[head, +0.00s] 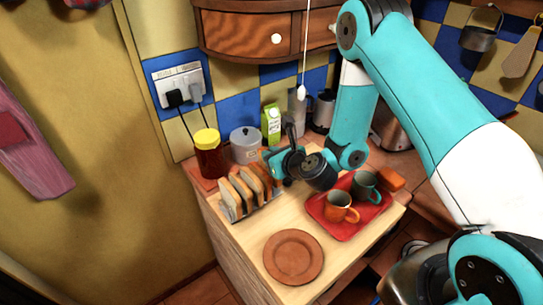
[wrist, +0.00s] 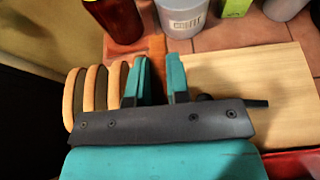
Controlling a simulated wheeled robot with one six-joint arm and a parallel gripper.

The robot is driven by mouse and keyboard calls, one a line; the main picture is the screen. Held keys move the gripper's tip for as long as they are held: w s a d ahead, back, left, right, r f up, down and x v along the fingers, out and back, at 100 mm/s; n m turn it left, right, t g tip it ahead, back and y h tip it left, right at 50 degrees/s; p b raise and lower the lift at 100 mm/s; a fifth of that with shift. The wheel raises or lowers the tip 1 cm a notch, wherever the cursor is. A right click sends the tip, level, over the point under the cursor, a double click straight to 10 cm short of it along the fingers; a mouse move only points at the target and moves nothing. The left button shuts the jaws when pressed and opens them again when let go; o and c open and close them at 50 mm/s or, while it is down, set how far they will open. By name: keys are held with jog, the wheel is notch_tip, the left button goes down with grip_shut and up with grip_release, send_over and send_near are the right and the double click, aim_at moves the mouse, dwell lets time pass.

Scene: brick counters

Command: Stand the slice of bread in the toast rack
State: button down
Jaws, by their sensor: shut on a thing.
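The toast rack (head: 236,214) stands on the wooden board near its left edge, with several upright slices of bread (head: 241,189) in a row. In the wrist view three of these slices (wrist: 92,90) stand left of my gripper (wrist: 158,72). My gripper is shut on a slice of bread (wrist: 157,46), an orange-brown strip seen edge-on between the teal fingers. In the head view my gripper (head: 271,161) is at the far end of the rack. The held slice's lower part is hidden, so I cannot tell whether it touches the rack.
A red-brown jar with a yellow lid (head: 209,153), a grey canister (head: 245,145) and a green carton (head: 271,124) stand behind the rack. A red tray (head: 345,230) with two mugs lies to the right. A terracotta plate (head: 293,257) lies in front.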

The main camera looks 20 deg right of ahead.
jog(key=shift+f, duration=0.35)
jog(key=c, duration=1)
grip_release()
